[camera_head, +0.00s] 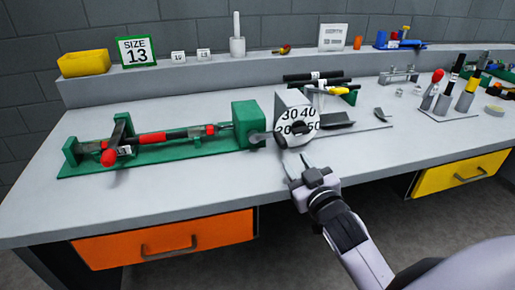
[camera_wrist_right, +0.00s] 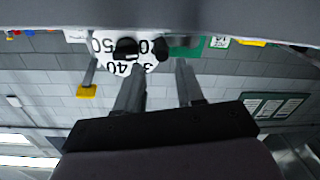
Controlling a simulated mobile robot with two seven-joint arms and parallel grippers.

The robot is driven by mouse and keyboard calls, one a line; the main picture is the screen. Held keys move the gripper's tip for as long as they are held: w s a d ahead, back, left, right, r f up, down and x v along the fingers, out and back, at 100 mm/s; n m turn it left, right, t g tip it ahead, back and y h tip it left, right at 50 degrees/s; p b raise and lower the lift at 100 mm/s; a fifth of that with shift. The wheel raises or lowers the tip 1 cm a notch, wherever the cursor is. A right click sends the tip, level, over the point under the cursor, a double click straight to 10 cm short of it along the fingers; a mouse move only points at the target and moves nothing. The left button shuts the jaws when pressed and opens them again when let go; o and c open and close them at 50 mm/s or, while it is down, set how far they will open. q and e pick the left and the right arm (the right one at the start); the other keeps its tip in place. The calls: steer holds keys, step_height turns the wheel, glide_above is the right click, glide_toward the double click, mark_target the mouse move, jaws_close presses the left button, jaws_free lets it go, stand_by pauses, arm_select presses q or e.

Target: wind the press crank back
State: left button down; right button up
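A green press-like fixture (camera_head: 205,146) lies along the left of the bench, with a red and dark rod (camera_head: 165,136) along it. At its left end a dark arm with a red knob (camera_head: 108,157) looks like the crank. At its right end are a green block (camera_head: 252,122) and a white numbered dial (camera_head: 297,126). My right gripper (camera_head: 297,164) is open and empty, just in front of and below the dial, apart from the crank. In the right wrist view, its fingers (camera_wrist_right: 160,85) stand apart with the dial (camera_wrist_right: 108,52) beyond. My left gripper is not in view.
A shelf behind carries a yellow bin (camera_head: 84,63) and a SIZE 13 sign (camera_head: 136,51). Dark bars and tools lie right of the dial, and upright tools (camera_head: 467,95) stand farther right. The bench front is clear. Orange (camera_head: 165,240) and yellow (camera_head: 460,174) drawers are below.

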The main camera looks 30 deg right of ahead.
mark_target(285, 147)
steer(key=shift+w+r, duration=0.25)
steer(key=shift+w, duration=0.25)
steer(key=shift+w+d, duration=0.2)
steer(key=shift+w, duration=0.9)
steer(key=shift+w+d, duration=0.2)
steer(key=shift+w, duration=0.85)
steer(key=shift+w+d, duration=0.2)
steer(key=shift+w, duration=0.9)
jaws_close()
